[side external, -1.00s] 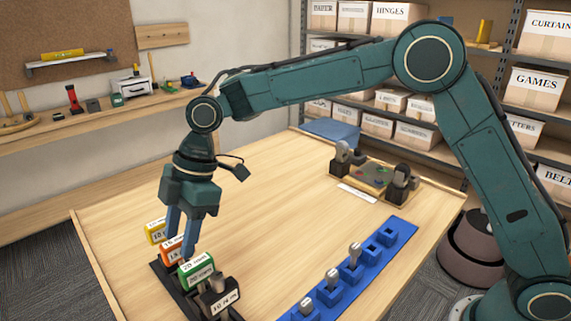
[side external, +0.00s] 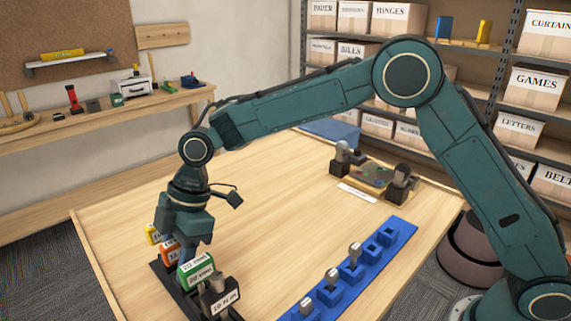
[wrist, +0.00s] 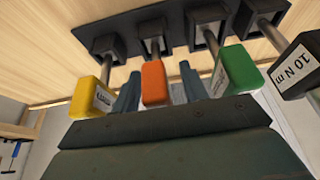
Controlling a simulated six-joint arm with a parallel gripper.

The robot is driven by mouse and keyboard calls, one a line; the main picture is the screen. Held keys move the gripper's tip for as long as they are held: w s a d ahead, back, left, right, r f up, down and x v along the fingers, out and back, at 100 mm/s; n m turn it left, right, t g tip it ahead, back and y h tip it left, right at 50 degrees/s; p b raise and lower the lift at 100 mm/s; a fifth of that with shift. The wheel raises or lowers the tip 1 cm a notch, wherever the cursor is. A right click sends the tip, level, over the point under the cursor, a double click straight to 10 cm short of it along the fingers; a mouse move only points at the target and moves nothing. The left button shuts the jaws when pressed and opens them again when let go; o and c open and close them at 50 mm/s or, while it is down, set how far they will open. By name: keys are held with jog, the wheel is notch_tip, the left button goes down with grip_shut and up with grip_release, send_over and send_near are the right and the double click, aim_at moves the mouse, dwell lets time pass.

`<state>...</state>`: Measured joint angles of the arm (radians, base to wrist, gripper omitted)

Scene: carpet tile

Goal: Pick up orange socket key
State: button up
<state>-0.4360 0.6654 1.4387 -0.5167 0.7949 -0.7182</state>
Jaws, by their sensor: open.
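The orange socket key (side external: 168,254) stands in the black rack (side external: 163,274) at the table's front left, between the yellow key (side external: 152,234) and the green key (side external: 196,270). In the side view my gripper (side external: 188,250) is low over the rack and partly hides the orange key. In the wrist view the orange key's handle (wrist: 153,84) shows between my two open fingers (wrist: 159,80), with its shaft running into a rack socket. I cannot tell whether either finger touches it.
A black key (side external: 219,295) stands at the rack's near end, beside the green one. A blue block rack (side external: 340,290) with several metal pieces lies to the right. A small board with clamps (side external: 372,178) is at the back. The table's middle is clear.

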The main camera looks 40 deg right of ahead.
grip_shut()
jog(key=shift+r, duration=0.15)
jog(key=shift+r, duration=4.95)
